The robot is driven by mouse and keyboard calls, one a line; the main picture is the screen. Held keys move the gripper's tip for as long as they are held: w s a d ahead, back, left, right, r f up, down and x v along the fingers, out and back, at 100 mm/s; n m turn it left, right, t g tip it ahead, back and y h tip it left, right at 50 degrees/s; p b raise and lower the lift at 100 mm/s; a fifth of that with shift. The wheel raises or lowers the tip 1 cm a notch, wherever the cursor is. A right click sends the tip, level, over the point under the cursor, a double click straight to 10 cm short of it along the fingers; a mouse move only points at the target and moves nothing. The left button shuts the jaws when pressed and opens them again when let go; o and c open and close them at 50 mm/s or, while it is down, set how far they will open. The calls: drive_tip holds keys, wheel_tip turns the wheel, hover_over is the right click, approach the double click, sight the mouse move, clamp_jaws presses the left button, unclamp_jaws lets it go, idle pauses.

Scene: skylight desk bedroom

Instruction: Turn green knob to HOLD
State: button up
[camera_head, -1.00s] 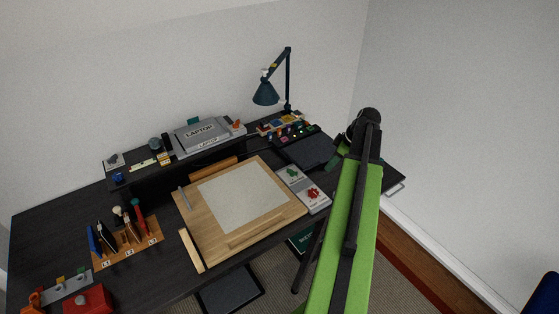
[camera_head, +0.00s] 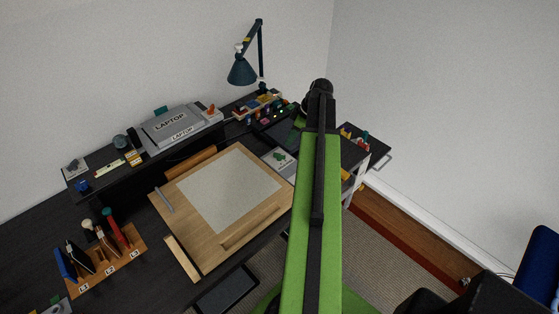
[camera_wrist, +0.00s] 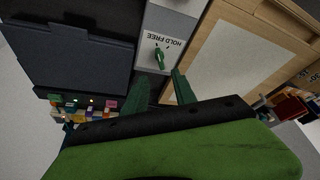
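The green knob (camera_wrist: 160,58) sits on a white panel (camera_wrist: 152,85) whose HOLD and FREE labels appear upside down in the wrist view. The knob's long side lies roughly up and down in that picture; I cannot tell which label it points to. In the head view the green knob (camera_head: 279,155) shows just left of my arm. My gripper (camera_wrist: 160,84) is open and empty, its two green fingers spread apart on the near side of the knob in the wrist picture, with no contact visible. The fingertips are not clear in the head view.
A wooden drawing board (camera_head: 190,240) lies beside the panel. A dark flat pad (camera_wrist: 70,60) is on the panel's other side. A side unit (camera_head: 352,150) stands right of my arm.

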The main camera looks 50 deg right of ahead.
sight(281, 155)
drive_tip(key=b+x, duration=0.8)
drive_tip(key=x, duration=0.3)
drive_tip(key=shift+s+r, duration=0.1)
drive_tip(key=shift+c, duration=0.2)
